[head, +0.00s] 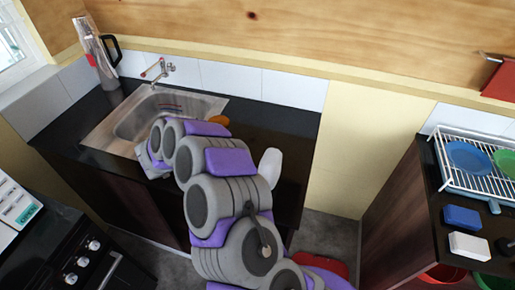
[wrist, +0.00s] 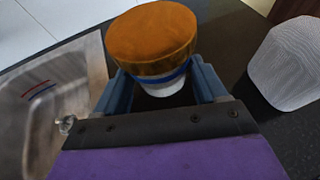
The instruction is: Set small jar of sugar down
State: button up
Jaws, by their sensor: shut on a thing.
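The small jar of sugar (wrist: 152,45) has an orange-brown cloth-like lid, a blue band and a pale body. In the wrist view it is between the two blue fingers of my gripper (wrist: 160,85), which is shut on it. In the head view only its orange top (head: 219,120) shows past my arm, over the black counter (head: 285,122) just right of the sink. Its base is hidden, so I cannot tell if it touches the counter.
A metal sink (head: 125,118) lies left of the jar. A white ribbed object (wrist: 287,62) stands on the counter to the right and also shows in the head view (head: 270,167). A kettle-like jug (head: 98,55) stands at the back left. Counter behind the jar looks clear.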

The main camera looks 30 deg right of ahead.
jog(key=shift+m+g+h, duration=0.4)
jog(key=shift+m+g, duration=0.4)
jog(key=shift+g, duration=0.1)
jog(key=shift+s+a+f+b, duration=0.25)
jog(key=shift+s+a+f, duration=0.3)
jog(key=shift+f, duration=1.15)
jog(key=shift+s+a+f+b, duration=0.25)
jog(key=shift+s+a+f, duration=0.25)
jog(key=shift+f, duration=1.15)
jog(key=shift+s+a+f+b, duration=0.25)
jog(key=shift+s+a+f, duration=0.25)
jog(key=shift+f, duration=1.2)
jog(key=shift+w+a+f+b, duration=0.1)
jog(key=shift+w+f+b, duration=0.05)
jog(key=shift+f+b, duration=0.15)
jog(key=o, duration=1.3)
jog(key=shift+r, duration=0.1)
jog(key=shift+c, duration=0.2)
jog(key=shift+r, duration=0.1)
